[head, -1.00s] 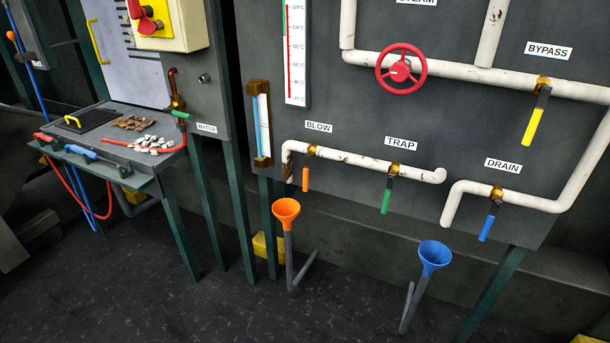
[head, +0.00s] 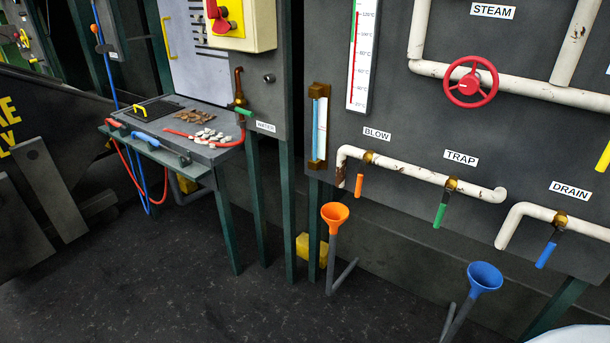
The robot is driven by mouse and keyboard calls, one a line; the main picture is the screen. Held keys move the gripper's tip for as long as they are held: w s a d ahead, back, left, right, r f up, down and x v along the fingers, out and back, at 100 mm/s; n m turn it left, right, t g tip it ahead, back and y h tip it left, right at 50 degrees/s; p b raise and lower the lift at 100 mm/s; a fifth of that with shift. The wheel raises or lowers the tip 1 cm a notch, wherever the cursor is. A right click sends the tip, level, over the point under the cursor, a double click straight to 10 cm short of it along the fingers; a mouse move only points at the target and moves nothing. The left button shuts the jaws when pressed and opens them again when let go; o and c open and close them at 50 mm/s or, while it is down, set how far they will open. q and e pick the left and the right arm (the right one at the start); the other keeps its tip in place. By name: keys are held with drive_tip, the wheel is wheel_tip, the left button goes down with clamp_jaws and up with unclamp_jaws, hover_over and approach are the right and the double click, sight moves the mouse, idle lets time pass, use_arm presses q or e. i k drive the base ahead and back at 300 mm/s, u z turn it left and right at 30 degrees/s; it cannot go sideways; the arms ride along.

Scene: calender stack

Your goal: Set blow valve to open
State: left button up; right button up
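The blow valve has an orange handle (head: 359,185) that hangs straight down from a brass fitting (head: 369,158) on the white pipe, below the BLOW label (head: 377,134). The handle lies across the pipe's run. An orange funnel (head: 335,216) stands below and to the left of it, under the pipe's rusty left end. Neither of my grippers is in view.
A trap valve with a green handle (head: 440,214) and a drain valve with a blue handle (head: 546,254) are to the right. A blue funnel (head: 485,276) stands below. A workbench shelf (head: 160,150) juts out at left. The dark floor (head: 200,290) in front is clear.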

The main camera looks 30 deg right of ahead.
sight(362, 163)
drive_tip(key=u, duration=0.3)
drive_tip(key=i, duration=2.95)
drive_tip(key=z, duration=3.75)
